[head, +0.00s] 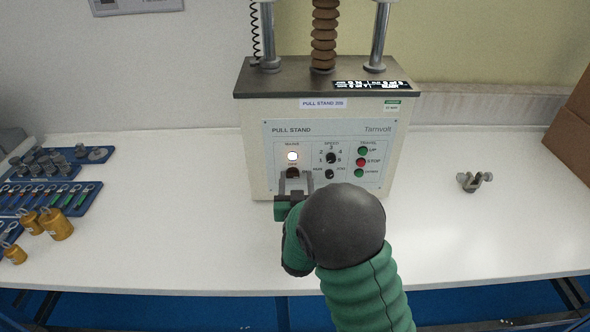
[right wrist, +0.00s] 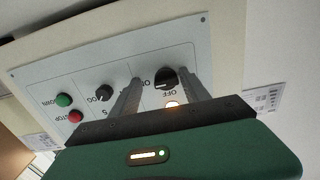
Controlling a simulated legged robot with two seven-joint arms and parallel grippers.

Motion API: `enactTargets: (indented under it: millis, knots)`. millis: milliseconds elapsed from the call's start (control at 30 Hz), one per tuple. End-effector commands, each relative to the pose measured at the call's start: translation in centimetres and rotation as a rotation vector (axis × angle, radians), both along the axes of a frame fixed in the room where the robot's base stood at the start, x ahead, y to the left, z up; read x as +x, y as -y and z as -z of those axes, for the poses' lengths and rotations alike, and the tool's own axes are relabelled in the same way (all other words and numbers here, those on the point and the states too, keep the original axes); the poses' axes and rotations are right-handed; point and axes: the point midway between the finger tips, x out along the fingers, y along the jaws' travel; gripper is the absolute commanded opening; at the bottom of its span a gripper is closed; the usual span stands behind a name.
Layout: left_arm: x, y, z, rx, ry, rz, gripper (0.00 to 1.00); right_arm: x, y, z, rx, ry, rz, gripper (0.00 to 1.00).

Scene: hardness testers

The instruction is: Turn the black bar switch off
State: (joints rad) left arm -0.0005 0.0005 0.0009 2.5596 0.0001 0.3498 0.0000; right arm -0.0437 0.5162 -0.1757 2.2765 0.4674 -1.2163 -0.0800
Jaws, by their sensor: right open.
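The black bar switch (head: 293,172) is on the front panel of the pull stand (head: 257,165), under a lit white mains lamp (head: 292,156). In the right wrist view the switch (right wrist: 165,77) is a black round knob with an "OFF" label beside it, and the lamp (right wrist: 172,104) glows orange-white. My right gripper (head: 294,180) is open in front of the panel, just below the switch in the head view. In the right wrist view its two fingers (right wrist: 160,85) stand on either side of the switch. I cannot tell whether they touch it. My left gripper is not in view.
Other controls share the panel: a speed knob (head: 331,158), a smaller knob (head: 329,174), green buttons and a red stop button (head: 361,162). Brass weights (head: 56,223) and blue trays (head: 88,154) lie left. A metal clamp (head: 474,181) lies right on the otherwise clear white bench.

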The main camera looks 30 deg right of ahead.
Motion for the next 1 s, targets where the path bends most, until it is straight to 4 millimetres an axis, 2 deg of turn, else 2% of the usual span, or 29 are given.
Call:
enactTargets:
  millis: [200, 233, 633, 1000]
  knots:
    - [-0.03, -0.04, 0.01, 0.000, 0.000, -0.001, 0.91, 0.08, -0.35, -0.14, -0.003, -0.001, 0.003, 0.55]
    - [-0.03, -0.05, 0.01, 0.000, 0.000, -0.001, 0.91, 0.10, -0.32, -0.12, -0.002, 0.000, 0.003, 0.52]
    - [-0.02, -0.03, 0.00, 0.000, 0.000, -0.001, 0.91, 0.27, 0.08, 0.19, 0.003, -0.003, 0.000, 0.00]
    - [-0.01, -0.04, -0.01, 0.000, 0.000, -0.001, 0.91, 0.23, 0.08, 0.25, 0.001, -0.006, 0.001, 0.00]
